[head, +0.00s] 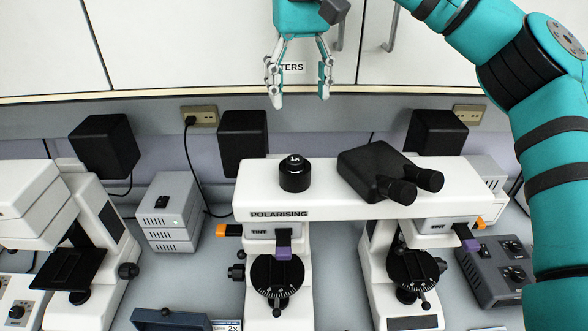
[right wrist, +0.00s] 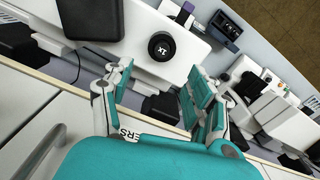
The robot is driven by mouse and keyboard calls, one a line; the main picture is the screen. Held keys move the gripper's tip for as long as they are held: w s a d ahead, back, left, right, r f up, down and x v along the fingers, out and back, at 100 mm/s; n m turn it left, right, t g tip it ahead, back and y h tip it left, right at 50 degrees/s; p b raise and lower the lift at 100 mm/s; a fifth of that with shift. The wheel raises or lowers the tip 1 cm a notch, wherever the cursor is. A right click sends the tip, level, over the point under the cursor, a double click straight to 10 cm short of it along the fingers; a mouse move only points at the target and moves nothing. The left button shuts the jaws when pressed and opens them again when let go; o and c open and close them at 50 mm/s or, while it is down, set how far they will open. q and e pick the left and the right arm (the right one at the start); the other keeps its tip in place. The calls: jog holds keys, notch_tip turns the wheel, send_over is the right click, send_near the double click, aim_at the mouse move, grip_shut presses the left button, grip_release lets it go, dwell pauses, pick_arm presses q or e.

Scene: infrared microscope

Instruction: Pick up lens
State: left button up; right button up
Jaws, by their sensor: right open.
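The lens is a short black cylinder marked "1x" (head: 295,175). It stands upright on top of the white bridge of the polarising microscope (head: 330,201). In the right wrist view the lens (right wrist: 161,46) lies beyond the fingertips, in the gap between them. My right gripper (head: 297,98) is open and empty, pointing down in front of the white cupboards, above the lens and apart from it. In the right wrist view its two fingers (right wrist: 158,85) are spread wide. My left gripper is not in view.
A black binocular head (head: 380,172) sits on the bridge right of the lens. Another white microscope (head: 90,230) stands at the left. Grey power boxes (head: 170,212) and black boxes (head: 243,140) stand behind. The cupboard's lower edge (head: 150,95) runs behind my right gripper.

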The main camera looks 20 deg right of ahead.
jog(key=p, duration=0.2)
send_over(296, 159)
jog(key=f, duration=0.7)
jog(key=shift+w+d+f, duration=0.2)
jog(key=shift+d+f, duration=0.05)
jog(key=shift+s+a+f+p, duration=0.1)
jog(key=shift+s+f+p, duration=0.25)
jog(key=shift+p, duration=0.15)
jog(key=f+p, duration=0.1)
jog(key=f, duration=0.1)
jog(key=f+p, duration=0.1)
jog(key=shift+a+f, duration=0.2)
jog(key=shift+f, duration=0.15)
jog(key=shift+w+f+p, duration=0.15)
jog(key=shift+f+p, duration=0.15)
jog(key=shift+f, duration=0.25)
jog(key=shift+c, duration=1.2)
grip_shut()
